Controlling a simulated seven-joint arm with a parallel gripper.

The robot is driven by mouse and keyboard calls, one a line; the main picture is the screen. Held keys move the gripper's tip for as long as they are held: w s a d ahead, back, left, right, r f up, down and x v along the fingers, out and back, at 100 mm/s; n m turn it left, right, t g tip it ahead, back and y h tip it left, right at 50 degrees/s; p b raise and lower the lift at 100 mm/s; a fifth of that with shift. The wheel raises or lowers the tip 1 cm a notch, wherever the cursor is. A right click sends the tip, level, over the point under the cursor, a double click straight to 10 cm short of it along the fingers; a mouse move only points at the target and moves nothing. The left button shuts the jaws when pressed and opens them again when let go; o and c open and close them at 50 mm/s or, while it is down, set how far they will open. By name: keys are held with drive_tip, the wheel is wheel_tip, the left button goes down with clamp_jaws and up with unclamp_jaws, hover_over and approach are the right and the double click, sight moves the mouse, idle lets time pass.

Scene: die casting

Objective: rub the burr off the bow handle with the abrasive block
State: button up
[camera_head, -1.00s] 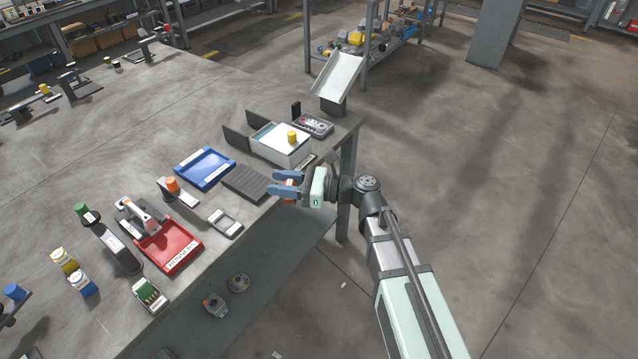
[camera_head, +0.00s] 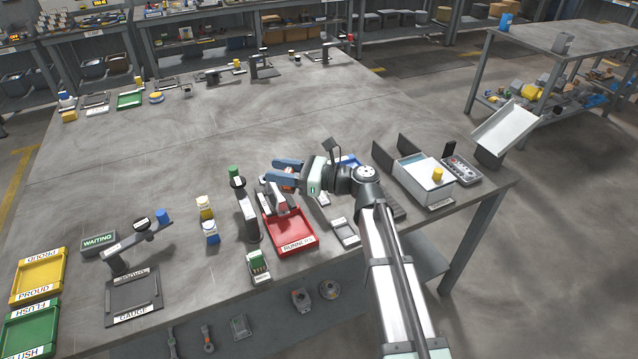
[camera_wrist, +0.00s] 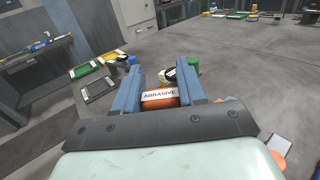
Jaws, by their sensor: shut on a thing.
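My gripper (camera_head: 277,173) has blue fingers shut on the abrasive block (camera_wrist: 160,97), an orange piece with a white "ABRASIVE" label in the wrist view. In the head view only a small reddish patch of it shows between the fingers. My gripper is raised over the bench, just behind the red RUNNERS tray (camera_head: 293,247) and partly in front of a grey clamp-like fixture (camera_head: 272,201). I cannot pick out the bow handle or its burr; my gripper and arm hide part of this area.
The bench middle (camera_head: 180,150) is clear.

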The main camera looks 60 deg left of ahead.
drive_tip(key=w+a+r, duration=0.1)
drive_tip(key=a+r, duration=0.1)
drive_tip(key=a, duration=0.7)
drive_tip(key=shift+d+f, duration=1.85)
drive_tip(key=shift+f, duration=2.45)
drive_tip(key=shift+a, duration=2.1)
wheel_tip(320, 180, up, 8)
drive_tip(key=shift+d, duration=0.15)
drive_tip(key=shift+w, duration=0.1)
